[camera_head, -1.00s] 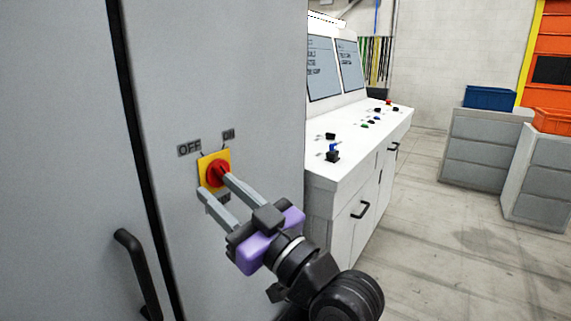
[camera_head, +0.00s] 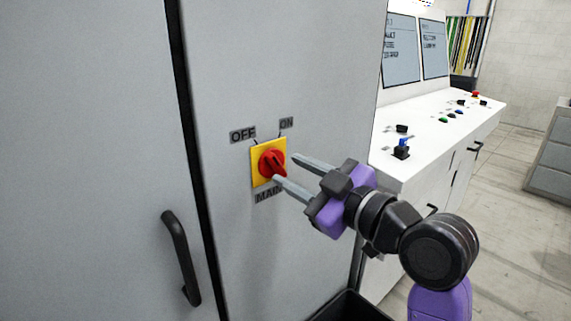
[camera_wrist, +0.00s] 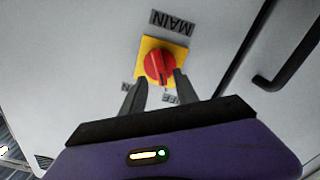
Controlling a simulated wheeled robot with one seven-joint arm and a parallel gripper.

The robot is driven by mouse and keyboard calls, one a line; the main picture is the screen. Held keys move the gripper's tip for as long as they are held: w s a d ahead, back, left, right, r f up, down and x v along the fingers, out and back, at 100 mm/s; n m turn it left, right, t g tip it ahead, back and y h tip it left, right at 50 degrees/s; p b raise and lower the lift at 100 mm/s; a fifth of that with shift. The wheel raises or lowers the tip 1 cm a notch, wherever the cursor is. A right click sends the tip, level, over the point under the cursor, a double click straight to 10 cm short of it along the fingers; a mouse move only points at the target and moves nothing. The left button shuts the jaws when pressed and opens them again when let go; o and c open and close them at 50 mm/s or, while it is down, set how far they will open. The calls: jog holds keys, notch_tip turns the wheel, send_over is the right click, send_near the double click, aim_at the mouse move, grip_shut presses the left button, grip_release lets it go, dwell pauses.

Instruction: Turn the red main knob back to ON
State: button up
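The red main knob (camera_head: 270,162) sits on a yellow square plate (camera_head: 256,178) on the grey cabinet door. The OFF label (camera_head: 243,134) is above left of it, the ON label (camera_head: 287,123) above right, and MAIN below. The knob's raised grip slants from upper left to lower right in the head view. My gripper (camera_head: 284,169) is open, its fingers apart, with the tips just right of the knob. In the wrist view the knob (camera_wrist: 158,66) appears upside down, just beyond and between the fingertips. Contact cannot be told.
A black door handle (camera_head: 181,258) stands out at the lower left. A white control console (camera_head: 425,155) with small buttons and switches is on the right, close behind my arm. A dark open bin (camera_head: 350,306) is below the arm. Floor is clear farther right.

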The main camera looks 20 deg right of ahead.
aim_at(278, 165)
jog(key=shift+x, duration=1.6)
jog(key=shift+c, duration=0.3)
grip_shut()
